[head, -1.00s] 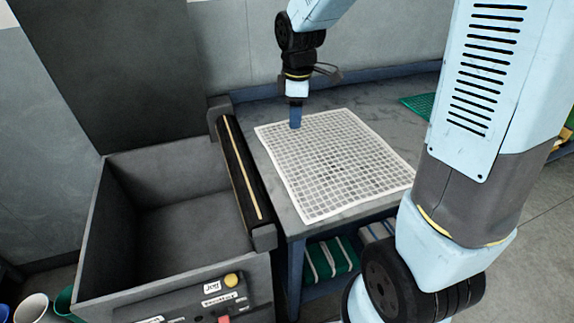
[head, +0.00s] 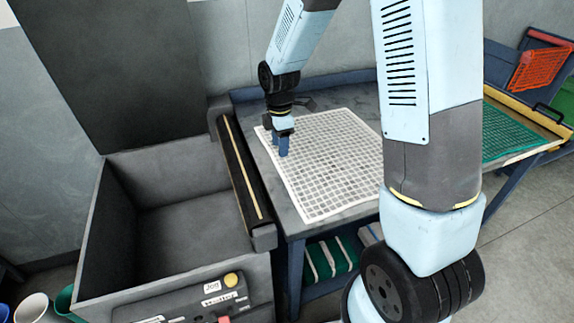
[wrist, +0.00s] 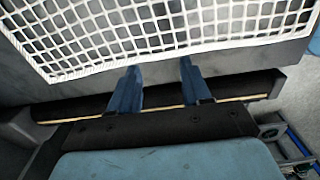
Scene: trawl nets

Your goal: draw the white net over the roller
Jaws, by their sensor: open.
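The white net (head: 325,165) lies flat on the grey table, its left edge near the roller. It also shows at the top of the wrist view (wrist: 150,35). The black roller (head: 240,175) with a pale strip runs along the rim of the grey bin, between bin and table. In the wrist view the roller (wrist: 75,108) passes behind the fingers. My gripper (head: 280,148) is over the net's left part in the head view. In the wrist view my gripper (wrist: 160,72) has its two blue fingers apart, with nothing between them, tips by the net's edge.
The deep grey bin (head: 85,225) left of the roller is empty, with a control panel (head: 190,300) on its front. A green net (head: 505,138) lies on another table at right. Striped rolls (head: 330,258) sit on the shelf below.

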